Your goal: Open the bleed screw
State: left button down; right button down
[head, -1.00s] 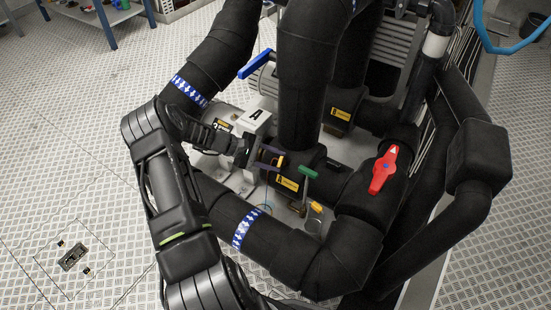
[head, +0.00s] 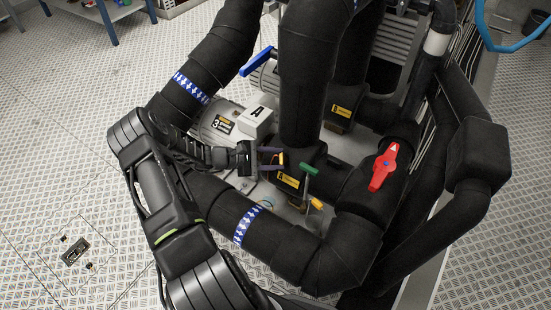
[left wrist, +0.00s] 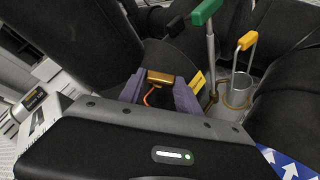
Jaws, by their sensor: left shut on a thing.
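My left gripper (head: 274,158) is at the black-wrapped pump body, beside its yellow label. Its two grey-purple fingers (left wrist: 160,92) are shut on a small brass piece (left wrist: 160,77) with an orange loop hanging below it. My right gripper is not in view.
A yellow-handled part (left wrist: 247,41) stands by a clear cup (left wrist: 238,88). A red valve handle (head: 383,167) is further right, a blue lever (head: 256,63) behind. Thick black pipes crowd the gripper. Open floor (head: 60,150) lies left.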

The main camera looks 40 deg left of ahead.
pick_arm(q)
jog(key=shift+s+f, duration=0.1)
jog(key=c, duration=0.8)
grip_release()
jog(key=shift+c, duration=0.2)
jog(key=p+v, duration=0.2)
jog(key=v, duration=0.5)
jog(key=shift+s, duration=0.3)
jog(key=shift+a, duration=0.1)
